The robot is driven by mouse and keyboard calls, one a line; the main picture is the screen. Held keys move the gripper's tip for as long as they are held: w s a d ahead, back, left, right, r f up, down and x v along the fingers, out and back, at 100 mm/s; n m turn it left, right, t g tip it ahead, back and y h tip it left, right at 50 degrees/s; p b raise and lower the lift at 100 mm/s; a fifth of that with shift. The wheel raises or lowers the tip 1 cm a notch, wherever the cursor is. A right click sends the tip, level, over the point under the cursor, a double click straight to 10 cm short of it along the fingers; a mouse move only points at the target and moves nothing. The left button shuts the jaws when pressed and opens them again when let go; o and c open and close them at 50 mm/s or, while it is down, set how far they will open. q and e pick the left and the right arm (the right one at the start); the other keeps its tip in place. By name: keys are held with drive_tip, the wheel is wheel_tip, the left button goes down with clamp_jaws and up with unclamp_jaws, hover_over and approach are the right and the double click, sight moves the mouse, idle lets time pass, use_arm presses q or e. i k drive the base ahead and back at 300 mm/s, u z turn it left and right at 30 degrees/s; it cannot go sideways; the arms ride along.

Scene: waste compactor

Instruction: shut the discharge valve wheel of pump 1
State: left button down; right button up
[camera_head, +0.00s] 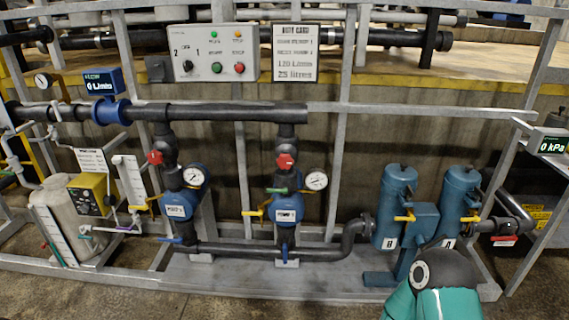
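Two blue pumps stand side by side under a black overhead pipe (215,113). The right pump (287,210) has a small label that appears to read PUMP 1, and the left pump (173,206) appears to read PUMP 2. A red valve wheel (285,161) sits on the black riser above the right pump. A similar red wheel (155,157) sits above the left pump. How far either wheel is turned cannot be told. Neither of my grippers shows. A teal and dark arm part at the bottom right seems to be mine.
Round gauges (317,180) stand beside the pumps. Yellow handles (265,208) and blue handles (284,250) project nearby. Grey frame posts (345,130) rise behind. Two blue filter canisters (396,190) stand right. A control box (215,53) hangs above. Floor in front is clear.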

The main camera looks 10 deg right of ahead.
sight(286, 161)
drive_tip(key=z, duration=0.05)
drive_tip(key=i, duration=1)
drive_tip(key=u, duration=0.05)
